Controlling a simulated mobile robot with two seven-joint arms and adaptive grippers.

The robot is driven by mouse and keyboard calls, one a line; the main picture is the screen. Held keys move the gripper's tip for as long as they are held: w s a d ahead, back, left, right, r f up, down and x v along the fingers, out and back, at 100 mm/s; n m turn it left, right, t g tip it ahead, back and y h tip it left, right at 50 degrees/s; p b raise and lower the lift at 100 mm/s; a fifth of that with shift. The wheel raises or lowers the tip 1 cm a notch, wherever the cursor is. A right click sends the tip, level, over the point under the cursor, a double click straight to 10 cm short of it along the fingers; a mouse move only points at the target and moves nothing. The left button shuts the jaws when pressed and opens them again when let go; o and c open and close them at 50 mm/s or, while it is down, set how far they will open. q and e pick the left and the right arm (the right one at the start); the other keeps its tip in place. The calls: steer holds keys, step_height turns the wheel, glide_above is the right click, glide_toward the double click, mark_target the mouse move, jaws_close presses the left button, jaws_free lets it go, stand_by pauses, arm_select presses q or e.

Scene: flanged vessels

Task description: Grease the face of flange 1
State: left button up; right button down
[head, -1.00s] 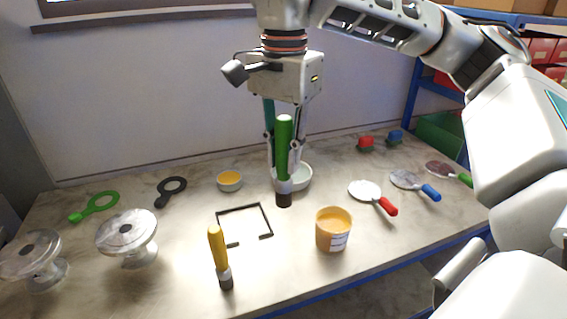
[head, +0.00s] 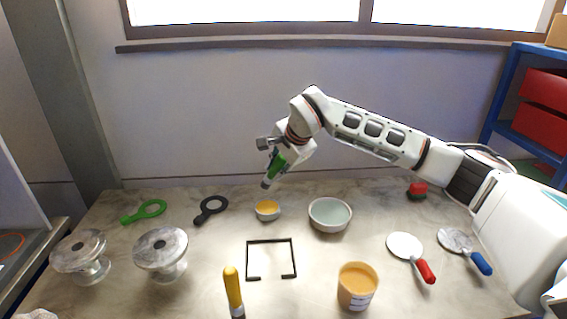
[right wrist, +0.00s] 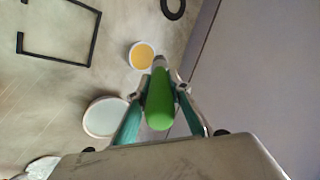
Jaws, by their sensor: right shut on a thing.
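My right gripper (head: 283,157) is shut on the green-handled brush (head: 274,168), held tilted in the air. Its dark lower end points down and left, above and behind the small bowl of yellow grease (head: 267,213). In the right wrist view the green handle (right wrist: 159,112) is between the fingers, and the small bowl (right wrist: 141,56) is near the brush's far end. Two grey metal flanged vessels (head: 81,257) (head: 160,254) stand at the left; I see no mark telling which is flange 1. A yellow-handled brush (head: 233,288) stands upright in front. My left gripper is not in view.
A pale empty-looking bowl (head: 330,227) is right of the small bowl. A tub of orange paste (head: 357,286) stands at front right. A black open frame (head: 271,241) lies mid-table. Ring tools (head: 149,210) (head: 210,209) and round-headed tools (head: 405,246) (head: 456,241) lie around.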

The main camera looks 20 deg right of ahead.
steer(key=shift+w+d+f, duration=0.1)
steer(key=shift+w+f, duration=0.2)
steer(key=shift+f, duration=0.75)
arm_select(q)
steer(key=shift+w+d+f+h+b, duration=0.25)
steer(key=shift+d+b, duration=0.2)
steer(key=shift+b, duration=0.5)
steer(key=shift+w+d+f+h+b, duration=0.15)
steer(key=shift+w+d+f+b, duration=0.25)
steer(key=shift+b, duration=0.55)
arm_select(e)
steer(key=shift+f, duration=2.25)
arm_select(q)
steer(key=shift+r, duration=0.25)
arm_select(e)
steer(key=shift+f, duration=0.15)
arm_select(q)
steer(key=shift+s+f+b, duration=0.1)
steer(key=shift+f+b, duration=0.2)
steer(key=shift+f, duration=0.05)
arm_select(e)
steer(key=shift+f, duration=0.5)
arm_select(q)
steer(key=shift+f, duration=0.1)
arm_select(e)
steer(key=shift+f, duration=0.2)
